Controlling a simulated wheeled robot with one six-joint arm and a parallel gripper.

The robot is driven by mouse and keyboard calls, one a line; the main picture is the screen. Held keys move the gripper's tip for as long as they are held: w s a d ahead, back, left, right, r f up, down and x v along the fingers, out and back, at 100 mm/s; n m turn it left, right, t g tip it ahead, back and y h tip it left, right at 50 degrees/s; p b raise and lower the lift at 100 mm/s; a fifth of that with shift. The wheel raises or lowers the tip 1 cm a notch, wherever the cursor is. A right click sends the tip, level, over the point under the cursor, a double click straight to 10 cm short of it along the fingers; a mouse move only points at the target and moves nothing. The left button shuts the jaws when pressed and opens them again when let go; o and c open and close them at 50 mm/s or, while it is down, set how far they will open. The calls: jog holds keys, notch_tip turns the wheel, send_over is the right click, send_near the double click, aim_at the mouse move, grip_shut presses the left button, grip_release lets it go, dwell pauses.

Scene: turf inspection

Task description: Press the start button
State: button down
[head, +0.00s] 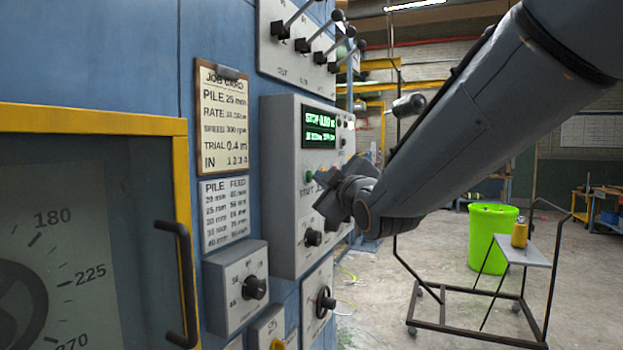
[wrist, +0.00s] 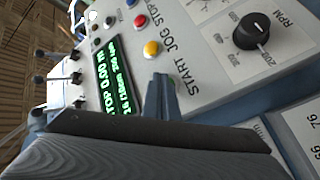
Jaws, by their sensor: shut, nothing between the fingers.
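The start button (head: 308,176) is a green round button above the "START" label on the grey control box (head: 282,215). In the head view my gripper (head: 318,181) is at the box face, right beside the green button; I cannot tell if it touches. In the wrist view my shut, empty fingers (wrist: 160,80) point at the button row, above the word START. They cover nearly all of the green button there. The yellow jog button (wrist: 150,49) and the red stop button (wrist: 139,20) show beyond the fingertips.
A green display (head: 320,127) sits above the buttons, and an RPM knob (wrist: 251,31) is on the same panel. Levers (head: 318,38) stick out above the box. A yellow-framed window with a black handle (head: 184,285) is at left. A trolley (head: 480,300) stands right.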

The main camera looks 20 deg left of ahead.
jog(key=shift+a, duration=0.25)
jog(key=shift+d, duration=0.1)
dwell(0.5)
jog(key=shift+d+b, duration=0.4)
jog(key=shift+d, duration=0.45)
jog(key=shift+s+d+b, duration=0.15)
jog(key=shift+d+b, duration=0.1)
jog(key=shift+d, duration=1)
jog(key=shift+s+d+b, duration=0.1)
jog(key=shift+d+b, duration=0.1)
jog(key=shift+d, duration=1.05)
